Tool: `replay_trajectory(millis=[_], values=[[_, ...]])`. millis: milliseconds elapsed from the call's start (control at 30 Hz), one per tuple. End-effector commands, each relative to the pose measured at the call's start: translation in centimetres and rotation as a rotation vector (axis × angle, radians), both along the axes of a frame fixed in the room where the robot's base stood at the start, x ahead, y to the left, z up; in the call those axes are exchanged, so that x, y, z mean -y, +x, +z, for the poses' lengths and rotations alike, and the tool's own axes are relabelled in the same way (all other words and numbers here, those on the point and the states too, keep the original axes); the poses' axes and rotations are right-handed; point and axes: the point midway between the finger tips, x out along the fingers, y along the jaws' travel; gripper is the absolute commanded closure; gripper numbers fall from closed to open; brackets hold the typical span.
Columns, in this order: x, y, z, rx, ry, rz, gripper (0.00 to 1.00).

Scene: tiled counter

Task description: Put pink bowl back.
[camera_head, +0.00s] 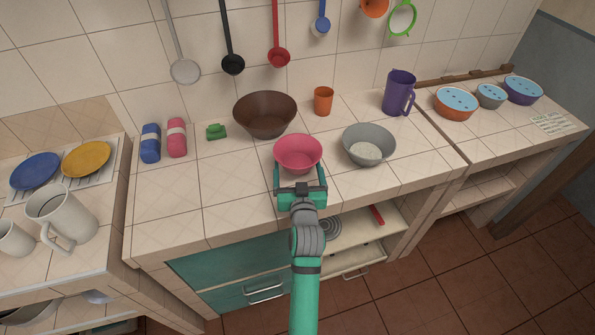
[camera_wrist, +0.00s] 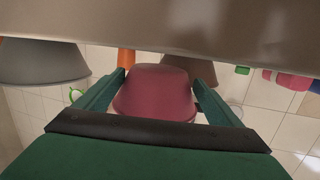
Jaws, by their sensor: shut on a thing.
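The pink bowl (camera_head: 298,151) is upright near the front middle of the tiled counter, between the brown bowl (camera_head: 265,113) and the grey bowl (camera_head: 369,143). My gripper (camera_head: 299,168) has its two fingers on opposite sides of the pink bowl and is shut on it. In the wrist view, which is upside down, the pink bowl (camera_wrist: 155,95) fills the space between the fingers. I cannot tell whether its base touches the counter. The grey bowl holds something pale.
An orange cup (camera_head: 323,101) and purple jug (camera_head: 399,93) stand behind. Blue (camera_head: 150,143) and pink (camera_head: 177,138) bottles and a green item (camera_head: 216,131) are left. Several blue-topped bowls (camera_head: 456,103) stand right. Utensils hang above. The counter's left front is clear.

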Motion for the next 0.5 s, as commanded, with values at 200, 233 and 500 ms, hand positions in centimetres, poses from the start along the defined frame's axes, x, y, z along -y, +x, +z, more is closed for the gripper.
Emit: replay_trajectory(millis=[200,233,500], values=[[-0.2,0.0,-2.5,-0.002,0.001,0.004,0.46],[-0.2,-0.1,-2.5,-0.002,0.001,0.003,0.46],[-0.1,0.0,-2.6,-0.001,0.001,0.001,0.46]])
